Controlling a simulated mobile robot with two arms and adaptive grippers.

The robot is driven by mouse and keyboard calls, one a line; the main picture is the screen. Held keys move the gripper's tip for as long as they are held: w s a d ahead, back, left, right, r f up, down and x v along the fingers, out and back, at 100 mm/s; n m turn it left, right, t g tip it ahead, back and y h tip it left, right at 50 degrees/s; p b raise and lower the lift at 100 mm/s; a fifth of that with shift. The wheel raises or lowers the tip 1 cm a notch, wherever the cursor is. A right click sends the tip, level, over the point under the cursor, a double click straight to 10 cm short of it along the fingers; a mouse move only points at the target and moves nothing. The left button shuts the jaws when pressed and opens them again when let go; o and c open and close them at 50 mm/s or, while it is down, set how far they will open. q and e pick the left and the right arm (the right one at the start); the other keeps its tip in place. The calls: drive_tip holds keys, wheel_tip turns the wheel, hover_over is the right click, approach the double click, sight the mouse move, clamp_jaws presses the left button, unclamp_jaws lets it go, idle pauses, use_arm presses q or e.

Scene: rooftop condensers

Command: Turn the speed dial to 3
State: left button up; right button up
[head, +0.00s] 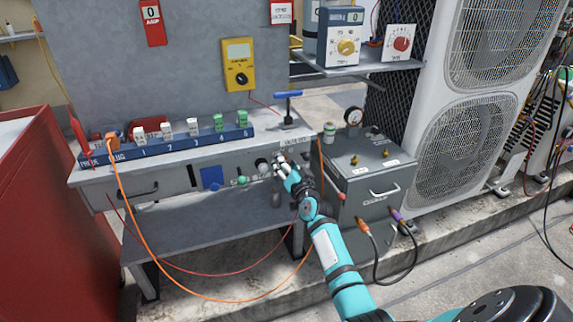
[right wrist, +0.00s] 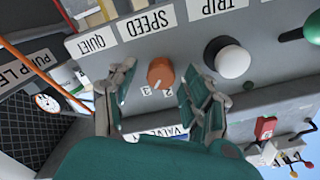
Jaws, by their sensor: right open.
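The speed dial (right wrist: 160,73) is a small orange knob on the grey panel, beside the SPEED label (right wrist: 147,22) in the right wrist view. The picture is turned there, and small number marks 3 and 2 show just below the dial. A pale pointer line shows faintly on the knob; I cannot tell surely which number it points at. My right gripper (right wrist: 160,105) is open, one finger on each side of the dial, and seems not to touch it. In the head view my right gripper (head: 283,163) is at the panel front and hides the dial. My left gripper is not in view.
A white TRIP button (right wrist: 230,58) and a green knob (right wrist: 312,30) are beside the dial. A grey box with a handle (head: 372,185) stands right of the bench. An orange cable (head: 135,225) hangs in front of the bench. A red cabinet (head: 40,215) is at left.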

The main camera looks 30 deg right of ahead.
drive_tip(key=shift+s, duration=0.1)
drive_tip(key=v, duration=1.1)
drive_tip(key=shift+s, duration=0.4)
